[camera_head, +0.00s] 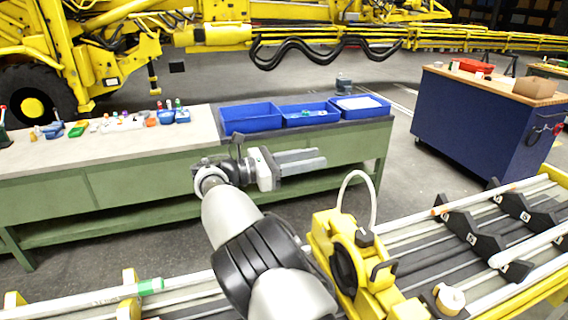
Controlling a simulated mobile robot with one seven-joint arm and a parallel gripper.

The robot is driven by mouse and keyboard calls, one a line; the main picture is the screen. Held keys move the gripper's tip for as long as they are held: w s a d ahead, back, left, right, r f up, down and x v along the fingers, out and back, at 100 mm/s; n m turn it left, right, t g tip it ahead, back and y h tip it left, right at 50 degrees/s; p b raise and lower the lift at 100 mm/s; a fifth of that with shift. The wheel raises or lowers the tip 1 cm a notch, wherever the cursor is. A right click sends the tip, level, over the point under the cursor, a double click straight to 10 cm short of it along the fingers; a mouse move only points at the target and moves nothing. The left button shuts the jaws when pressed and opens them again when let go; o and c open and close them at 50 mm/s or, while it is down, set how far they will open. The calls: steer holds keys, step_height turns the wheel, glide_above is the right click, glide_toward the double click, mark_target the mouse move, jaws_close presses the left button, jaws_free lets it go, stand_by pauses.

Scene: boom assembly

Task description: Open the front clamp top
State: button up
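A yellow clamp-like assembly (322,238) with a black ring and a small black latch part stands on the boom frame at the lower middle. I take it to be the front clamp, but I cannot tell for sure. Its top appears to be down, and my arm partly covers its left side. My gripper (312,162) is above and left of it, in front of the green workbench, pointing right and well apart from the clamp. Its grey fingers are seen from the side, and nothing shows between them.
A white hose (343,190) arches up behind the clamp. Black brackets (472,228) and long rods lie along the boom frame at right. Blue bins (250,117) stand on the green workbench (120,180). A blue cabinet (470,125) stands behind right, with open floor between.

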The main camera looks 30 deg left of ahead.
steer(key=v, duration=0.6)
steer(key=shift+s+a, duration=0.25)
steer(key=shift+s, duration=0.1)
steer(key=shift+r, duration=0.1)
stand_by(0.6)
